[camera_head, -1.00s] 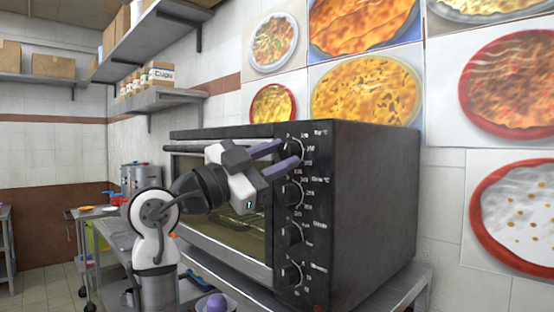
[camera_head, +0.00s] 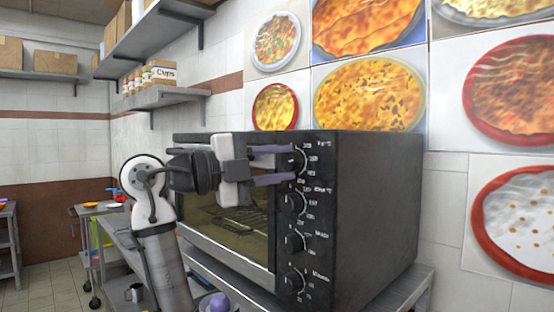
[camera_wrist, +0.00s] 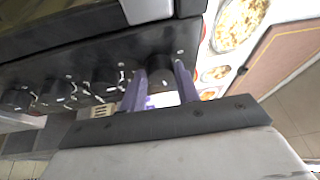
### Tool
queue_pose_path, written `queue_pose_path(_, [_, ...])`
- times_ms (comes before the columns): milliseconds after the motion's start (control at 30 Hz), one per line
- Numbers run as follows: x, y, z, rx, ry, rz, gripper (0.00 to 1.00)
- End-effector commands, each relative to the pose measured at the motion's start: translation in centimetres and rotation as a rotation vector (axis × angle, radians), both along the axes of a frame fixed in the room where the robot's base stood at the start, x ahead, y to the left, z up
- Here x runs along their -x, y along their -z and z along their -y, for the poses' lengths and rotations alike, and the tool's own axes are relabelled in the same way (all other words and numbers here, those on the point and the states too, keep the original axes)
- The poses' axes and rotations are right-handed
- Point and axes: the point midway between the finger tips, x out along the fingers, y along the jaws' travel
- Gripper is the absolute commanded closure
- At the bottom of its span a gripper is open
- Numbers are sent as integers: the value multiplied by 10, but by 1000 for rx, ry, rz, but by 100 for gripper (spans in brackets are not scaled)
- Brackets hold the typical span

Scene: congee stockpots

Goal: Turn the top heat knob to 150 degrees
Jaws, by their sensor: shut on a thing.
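The top heat knob (camera_head: 298,162) is a black dial high on the front panel of the black oven (camera_head: 365,215). In the wrist view the knob (camera_wrist: 160,74) sits between my two purple fingers. My gripper (camera_head: 292,164) is shut on it, one finger above and one below in the head view. In the wrist view the gripper (camera_wrist: 160,82) reaches the panel on both sides of the knob. White scale marks show right of the knob in the head view. The knob's pointer is partly hidden, and I cannot read its setting.
Below it are a second knob (camera_head: 294,204), a third knob (camera_head: 294,243) and a bottom knob (camera_head: 293,282). The oven's glass door (camera_head: 225,228) is left of the panel. A wall shelf (camera_head: 165,97) hangs above. A steel table (camera_head: 400,292) carries the oven.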

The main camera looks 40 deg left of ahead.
Motion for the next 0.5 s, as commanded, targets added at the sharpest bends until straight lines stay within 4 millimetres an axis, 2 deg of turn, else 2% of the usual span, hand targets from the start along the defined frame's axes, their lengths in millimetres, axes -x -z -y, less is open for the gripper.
queue_pose_path(500, [0, -1, 0, -92, -1, 8, 91])
